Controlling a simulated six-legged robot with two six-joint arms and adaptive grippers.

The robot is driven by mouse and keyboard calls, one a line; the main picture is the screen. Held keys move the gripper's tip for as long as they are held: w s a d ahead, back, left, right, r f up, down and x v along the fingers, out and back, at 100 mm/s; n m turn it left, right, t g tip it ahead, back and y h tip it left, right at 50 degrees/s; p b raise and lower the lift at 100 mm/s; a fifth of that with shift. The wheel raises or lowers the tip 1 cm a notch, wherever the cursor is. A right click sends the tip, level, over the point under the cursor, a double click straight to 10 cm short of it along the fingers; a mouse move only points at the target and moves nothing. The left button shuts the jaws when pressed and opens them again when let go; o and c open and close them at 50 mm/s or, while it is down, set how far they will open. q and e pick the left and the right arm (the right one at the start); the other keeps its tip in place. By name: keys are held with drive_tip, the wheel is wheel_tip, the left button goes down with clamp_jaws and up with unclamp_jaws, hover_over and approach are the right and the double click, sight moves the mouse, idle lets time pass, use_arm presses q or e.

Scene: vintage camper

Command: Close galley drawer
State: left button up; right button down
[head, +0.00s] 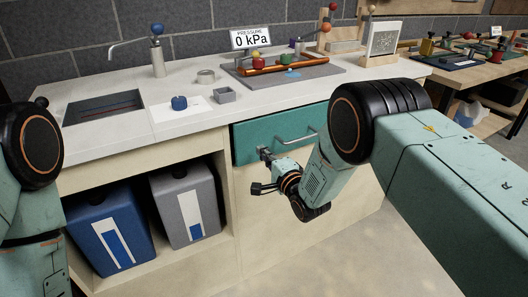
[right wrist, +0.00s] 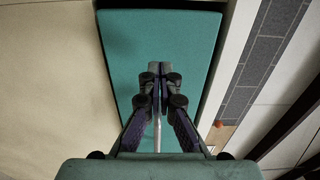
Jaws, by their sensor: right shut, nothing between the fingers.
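The galley drawer has a teal front (head: 248,146) under the worktop, with a bar handle (head: 296,138) across it. My right gripper (head: 265,154) is in front of the left part of the drawer front, left of the handle. In the right wrist view, the teal front (right wrist: 185,35) fills the middle, and my shut right gripper (right wrist: 157,68) points at it with nothing between the fingertips. A thin light bar shows between the finger bases, probably the handle. I cannot tell whether the fingertips touch the front. A dark gap runs along the front's right side there. My left gripper is out of frame.
Below left, an open shelf holds a blue container (head: 105,225) and a grey container (head: 183,190). The floor at lower right is clear.

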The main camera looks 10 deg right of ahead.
drive_tip(key=p+v, duration=0.2)
drive_tip(key=v, duration=0.8)
drive_tip(key=shift+s+p, duration=0.2)
drive_tip(key=shift+p, duration=0.1)
drive_tip(key=s+d+f+n+g+h, duration=0.25)
drive_tip(key=s+f+n+g, duration=0.2)
drive_tip(key=s+f, duration=0.35)
drive_tip(key=s+d+f+n+g+h, duration=0.25)
drive_tip(key=s+f+n+g, duration=0.2)
drive_tip(key=s+f, duration=0.35)
drive_tip(key=s+d+n+g, duration=0.2)
drive_tip(key=s+g, duration=0.2)
drive_tip(key=s, duration=0.9)
drive_tip(key=s+d+n+g+h, duration=0.1)
drive_tip(key=s+g, duration=0.3)
drive_tip(key=s, duration=1)
drive_tip(key=shift+d+f+n, duration=0.2)
drive_tip(key=shift+d+n, duration=0.45)
drive_tip(key=shift+n, duration=0.15)
